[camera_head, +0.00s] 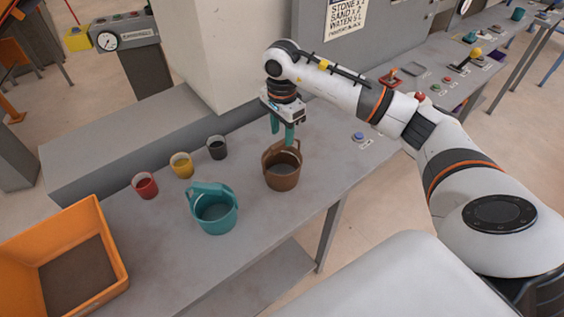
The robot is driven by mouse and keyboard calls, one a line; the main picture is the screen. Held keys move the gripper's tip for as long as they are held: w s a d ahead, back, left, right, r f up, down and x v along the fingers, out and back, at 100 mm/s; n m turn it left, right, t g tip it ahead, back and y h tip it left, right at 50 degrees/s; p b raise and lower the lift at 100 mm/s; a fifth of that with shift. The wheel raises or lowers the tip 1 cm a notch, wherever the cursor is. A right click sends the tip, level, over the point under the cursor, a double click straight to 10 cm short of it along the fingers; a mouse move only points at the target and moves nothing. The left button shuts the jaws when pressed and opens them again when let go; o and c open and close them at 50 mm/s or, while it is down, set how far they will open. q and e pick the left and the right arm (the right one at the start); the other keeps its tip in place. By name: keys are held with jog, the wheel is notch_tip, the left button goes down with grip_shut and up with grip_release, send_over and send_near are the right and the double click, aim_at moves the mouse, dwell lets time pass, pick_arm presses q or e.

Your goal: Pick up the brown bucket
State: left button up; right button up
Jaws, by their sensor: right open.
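The brown bucket (283,176) stands upright on the grey table, right of the teal bucket, with its handle raised at the back. My right gripper (283,133) points down just above the bucket's rim, with its teal fingers at the raised handle. It is open. I cannot tell whether the fingers touch the handle or straddle it. My left gripper is not in view.
A teal bucket (215,212) stands just left of the brown one. Red (146,187), yellow (182,168) and black (217,150) cups stand behind it. An orange crate (108,240) is at the left. A blue button (358,136) lies right on the table (325,165).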

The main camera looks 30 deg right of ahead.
aim_at(282, 141)
notch_tip(282, 141, down, 5)
jog(key=p, duration=0.3)
jog(key=shift+w+d, duration=0.1)
jog(key=shift+w, duration=0.05)
jog(key=shift+f, duration=0.25)
grip_shut()
jog(key=shift+r, duration=0.1)
